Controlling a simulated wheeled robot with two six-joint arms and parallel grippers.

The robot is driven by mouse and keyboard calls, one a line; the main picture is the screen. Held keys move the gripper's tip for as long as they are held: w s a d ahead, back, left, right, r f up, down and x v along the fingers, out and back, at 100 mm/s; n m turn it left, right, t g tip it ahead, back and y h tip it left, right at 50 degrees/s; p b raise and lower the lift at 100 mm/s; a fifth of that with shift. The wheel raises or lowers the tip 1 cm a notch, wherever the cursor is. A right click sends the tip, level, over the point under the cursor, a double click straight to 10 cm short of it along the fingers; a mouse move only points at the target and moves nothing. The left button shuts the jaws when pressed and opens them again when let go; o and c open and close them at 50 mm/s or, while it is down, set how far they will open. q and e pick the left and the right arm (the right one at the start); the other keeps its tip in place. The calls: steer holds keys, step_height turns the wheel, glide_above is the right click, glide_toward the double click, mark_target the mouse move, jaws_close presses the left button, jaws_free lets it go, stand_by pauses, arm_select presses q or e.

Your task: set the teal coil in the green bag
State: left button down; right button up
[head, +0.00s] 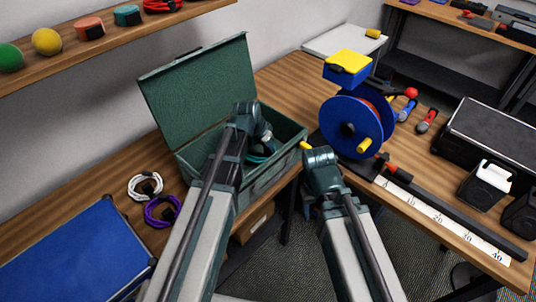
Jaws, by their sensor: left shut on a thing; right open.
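The green bag (292,147) looks like an open green case on the table, its lid raised at the back. My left gripper (263,146) reaches over the case's opening and is shut on the teal coil (257,158). Only a small part of the coil shows, below the gripper and inside the case's outline. My arm hides the rest, and I cannot tell whether the coil touches the bottom. My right gripper (318,178) is open and empty, in front of the table edge to the right of the case. Its fingertips are hard to make out.
A white coil (138,184) and a purple coil (152,213) lie left of the case, near a blue mat (70,260). A blue reel (345,127) stands right of the case. A ruler strip (440,217) runs along the right table edge.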

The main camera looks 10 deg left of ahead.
arm_select(q)
steer(key=shift+f, duration=0.75)
arm_select(e)
steer(key=shift+f, duration=0.7)
arm_select(q)
steer(key=shift+f+b, duration=0.2)
steer(key=shift+b, duration=0.2)
steer(key=c, duration=0.8)
jaws_free()
steer(key=shift+r, duration=0.1)
steer(key=shift+o, duration=0.2)
arm_select(e)
steer(key=shift+f, duration=0.15)
arm_select(q)
steer(key=shift+r, duration=0.1)
steer(key=shift+s+a+r+p, duration=0.1)
steer(key=shift+s+r+p, duration=0.05)
steer(key=shift+r+p, duration=0.45)
steer(key=p+v, duration=1)
steer(key=v, duration=0.1)
arm_select(e)
step_height(320, 180, up, 11)
steer(key=shift+r, duration=0.2)
arm_select(q)
steer(key=shift+s+a, duration=0.1)
arm_select(e)
steer(key=shift+r, duration=0.1)
